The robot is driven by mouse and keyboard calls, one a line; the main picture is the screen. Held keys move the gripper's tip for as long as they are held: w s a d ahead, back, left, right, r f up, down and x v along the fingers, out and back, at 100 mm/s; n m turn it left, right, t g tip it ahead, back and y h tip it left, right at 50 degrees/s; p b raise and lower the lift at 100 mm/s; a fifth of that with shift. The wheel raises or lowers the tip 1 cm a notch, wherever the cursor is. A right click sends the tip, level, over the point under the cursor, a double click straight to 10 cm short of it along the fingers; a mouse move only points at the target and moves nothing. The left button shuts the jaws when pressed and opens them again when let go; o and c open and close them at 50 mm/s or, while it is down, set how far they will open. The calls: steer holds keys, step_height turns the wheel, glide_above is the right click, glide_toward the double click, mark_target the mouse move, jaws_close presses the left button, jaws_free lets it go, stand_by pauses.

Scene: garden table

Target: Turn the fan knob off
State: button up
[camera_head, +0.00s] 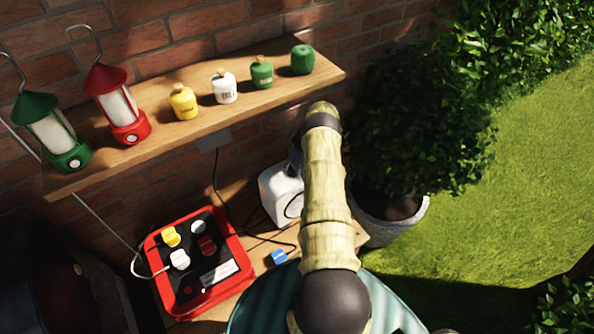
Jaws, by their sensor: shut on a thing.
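My pale, ribbed arm rises from the bottom centre and bends down at its dark far end. A small dark part of my gripper (294,162) shows left of the arm, at the upper edge of a white box-shaped device (278,198). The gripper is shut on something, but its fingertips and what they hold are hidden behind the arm. The white device is partly covered by the arm. I cannot tell whether it is the fan, and no fan knob can be made out.
A red-framed panel (245,262) with yellow and white plugs stands at lower left. A wooden shelf (170,146) above holds a green lantern (52,132), a red lantern (118,105) and several small canisters. Black cables and a blue plug (279,257) lie nearby. A potted bush (400,125) stands right.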

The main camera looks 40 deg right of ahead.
steer(key=shift+a+f, duration=0.1)
steer(key=shift+f, duration=0.05)
stand_by(0.3)
steer(key=o, duration=1)
steer(key=shift+w+a, duration=0.1)
steer(key=m+t+p, duration=0.1)
steer(key=p, duration=0.2)
steer(key=shift+r, duration=0.3)
